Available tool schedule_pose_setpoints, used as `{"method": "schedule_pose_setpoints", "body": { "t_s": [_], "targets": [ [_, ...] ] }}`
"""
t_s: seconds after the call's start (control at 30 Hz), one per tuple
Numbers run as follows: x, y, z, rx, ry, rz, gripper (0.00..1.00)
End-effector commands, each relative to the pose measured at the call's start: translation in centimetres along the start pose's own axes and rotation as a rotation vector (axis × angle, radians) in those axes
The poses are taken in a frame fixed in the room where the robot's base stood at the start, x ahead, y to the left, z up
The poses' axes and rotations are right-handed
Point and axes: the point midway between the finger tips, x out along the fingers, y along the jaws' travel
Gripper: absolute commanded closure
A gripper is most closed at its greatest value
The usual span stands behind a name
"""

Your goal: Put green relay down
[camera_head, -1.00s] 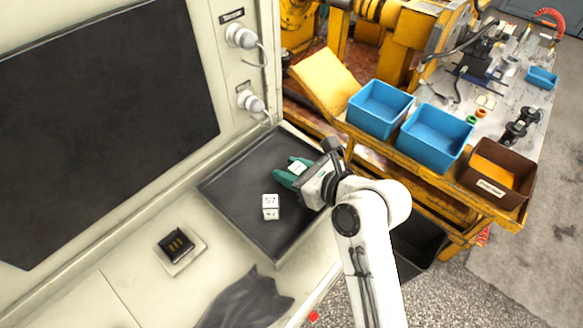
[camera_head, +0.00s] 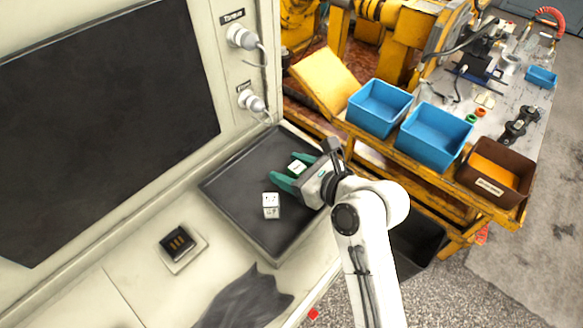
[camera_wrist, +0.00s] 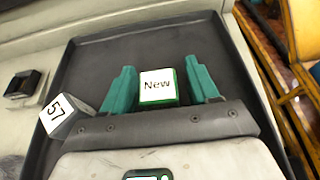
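The green relay (camera_head: 297,167), with a white top label, is in the black tray (camera_head: 238,212). In the wrist view the relay (camera_wrist: 158,87) has a label reading "New" and sits between the green fingers of my gripper (camera_wrist: 162,70). A gap shows at the right finger; at the left finger I cannot tell whether they touch. In the head view my gripper (camera_head: 288,169) has its fingers spread around the relay, low over the tray. The relay's underside is hidden. A second white-topped block (camera_head: 271,205) stands nearby; its label (camera_wrist: 55,111) reads "57" in the wrist view.
A black socket (camera_head: 178,243) on a light plate lies left of the tray. A dark cloth (camera_head: 245,300) lies in front. Blue bins (camera_head: 380,108) and a brown bin (camera_head: 497,175) stand on the yellow cart at right. The tray's left half is clear.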

Motion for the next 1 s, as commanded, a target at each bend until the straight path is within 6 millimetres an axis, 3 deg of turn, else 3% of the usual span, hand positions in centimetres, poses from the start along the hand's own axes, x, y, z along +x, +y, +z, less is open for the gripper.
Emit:
{"method": "schedule_pose_setpoints", "body": {
  "t_s": [0.03,0.27,0.43,0.8,1.0],
  "targets": [
    [0.3,0.3,-1.9,0.012,0.032,0.010,0.38],
    [0.3,0.3,-1.9,0.011,0.032,0.010,0.38],
    [-0.2,0.3,-0.8,0.011,0.029,0.009,0.38],
    [-8.1,0.0,-0.2,0.011,0.022,0.003,0.38],
    [-11.1,0.0,0.1,0.010,0.019,0.003,0.38]
  ]
}}
